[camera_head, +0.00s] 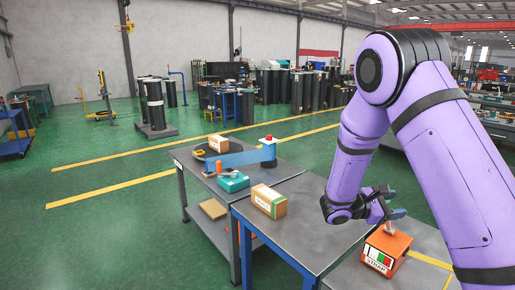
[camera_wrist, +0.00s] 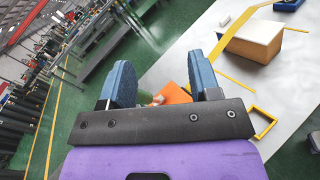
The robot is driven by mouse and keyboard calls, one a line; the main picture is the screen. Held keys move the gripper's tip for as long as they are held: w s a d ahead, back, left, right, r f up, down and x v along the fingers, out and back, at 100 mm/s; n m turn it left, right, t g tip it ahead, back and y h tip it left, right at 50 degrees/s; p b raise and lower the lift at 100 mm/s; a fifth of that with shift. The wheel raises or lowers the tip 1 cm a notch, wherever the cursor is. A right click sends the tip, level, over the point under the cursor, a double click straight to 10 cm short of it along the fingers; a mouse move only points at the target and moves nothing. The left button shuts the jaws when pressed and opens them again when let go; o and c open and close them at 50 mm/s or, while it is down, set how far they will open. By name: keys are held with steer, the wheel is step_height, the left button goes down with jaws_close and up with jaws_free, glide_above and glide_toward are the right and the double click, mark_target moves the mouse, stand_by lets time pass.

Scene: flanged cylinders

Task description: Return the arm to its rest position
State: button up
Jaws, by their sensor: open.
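My purple arm reaches in from the right of the head view and bends down over the workbenches. My gripper (camera_head: 396,200) is low at its end, just above an orange box (camera_head: 387,250) with a white, green and red label. In the wrist view, the two blue fingers of my gripper (camera_wrist: 160,65) stand wide apart with nothing held between them. Part of the orange box (camera_wrist: 176,95) shows beyond the fingers, partly hidden by the dark gripper bar.
A cardboard box (camera_head: 269,201) stands on the middle bench (camera_head: 300,235), left of my gripper. The left bench holds a teal box (camera_head: 233,181) and a blue-armed device (camera_head: 240,160). Black cylinders (camera_head: 155,105) stand at the back. Green floor (camera_head: 110,235) is open at left.

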steer(key=s+d+r+m+g+y, duration=0.1)
steer(key=s+r+m+g+y, duration=0.35)
steer(key=s+r, duration=0.3)
steer(key=s+a+r+m+t+y, duration=0.4)
steer(key=s+a+r+m+y, duration=0.1)
steer(key=s, duration=0.7)
steer(key=s+a+r+m+t+y, duration=0.4)
steer(key=s+r+y, duration=0.4)
steer(key=s, duration=0.3)
steer(key=shift+s+a+r+m, duration=0.25)
steer(key=shift+s+a+m, duration=0.2)
steer(key=shift+a, duration=0.2)
steer(key=shift+w+f, duration=0.1)
stand_by(1.9)
